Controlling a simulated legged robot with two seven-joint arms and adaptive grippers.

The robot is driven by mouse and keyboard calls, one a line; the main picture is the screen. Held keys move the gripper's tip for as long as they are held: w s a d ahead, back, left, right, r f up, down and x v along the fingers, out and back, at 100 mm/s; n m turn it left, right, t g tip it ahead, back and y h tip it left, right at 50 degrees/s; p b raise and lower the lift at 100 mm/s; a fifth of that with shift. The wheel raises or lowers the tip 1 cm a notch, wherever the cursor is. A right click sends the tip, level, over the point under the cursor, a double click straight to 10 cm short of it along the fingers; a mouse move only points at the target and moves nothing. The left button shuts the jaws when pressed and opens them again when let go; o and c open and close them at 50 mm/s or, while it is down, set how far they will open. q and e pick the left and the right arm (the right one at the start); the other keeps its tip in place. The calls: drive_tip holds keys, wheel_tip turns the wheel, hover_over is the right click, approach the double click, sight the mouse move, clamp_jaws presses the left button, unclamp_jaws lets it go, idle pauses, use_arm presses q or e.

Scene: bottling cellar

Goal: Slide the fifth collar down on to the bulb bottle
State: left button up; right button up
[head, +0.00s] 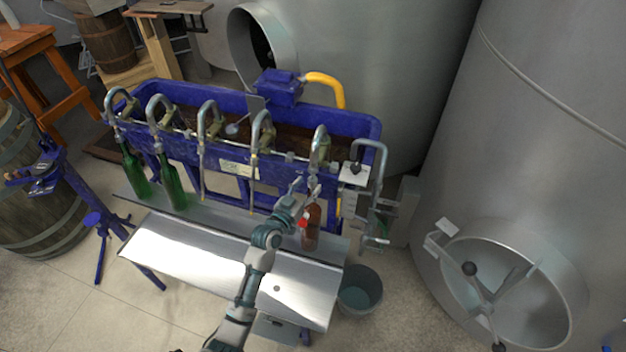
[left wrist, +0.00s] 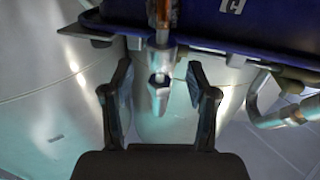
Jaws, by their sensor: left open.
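The fifth spout (head: 320,140) is a bent metal pipe on the front of the blue filling trough, second from the right. A brown bottle (head: 311,238) stands upright below it on the metal ledge. My left gripper (head: 305,190) is open at the lower part of this spout, above the bottle. In the left wrist view, the open fingers (left wrist: 158,80) are on either side of a grey metal collar (left wrist: 158,98) on the spout, with a gap on each side. I cannot make out the bottle in the left wrist view. My right gripper is out of view.
Two green bottles (head: 173,187) stand under the left spouts. The blue trough (head: 362,128) is behind. A sloped metal tray (head: 190,250) lies in front of the ledge. A bucket (head: 359,290) stands on the floor at right, near large steel tanks (head: 540,130).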

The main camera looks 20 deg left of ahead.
sight(312, 185)
use_arm(q)
drive_tip(key=x, duration=0.2)
drive_tip(key=shift+w, duration=0.35)
drive_tip(key=shift+w+d, duration=0.1)
drive_tip(key=shift+w, duration=0.4)
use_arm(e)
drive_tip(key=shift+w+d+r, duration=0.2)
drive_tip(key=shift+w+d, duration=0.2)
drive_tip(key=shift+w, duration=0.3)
use_arm(q)
drive_tip(key=c, duration=0.7)
drive_tip(key=shift+c, duration=0.2)
drive_tip(key=shift+f, duration=0.25)
drive_tip(key=shift+s+f+b, duration=0.2)
drive_tip(key=shift+f+b, duration=0.25)
drive_tip(key=shift+f, duration=0.35)
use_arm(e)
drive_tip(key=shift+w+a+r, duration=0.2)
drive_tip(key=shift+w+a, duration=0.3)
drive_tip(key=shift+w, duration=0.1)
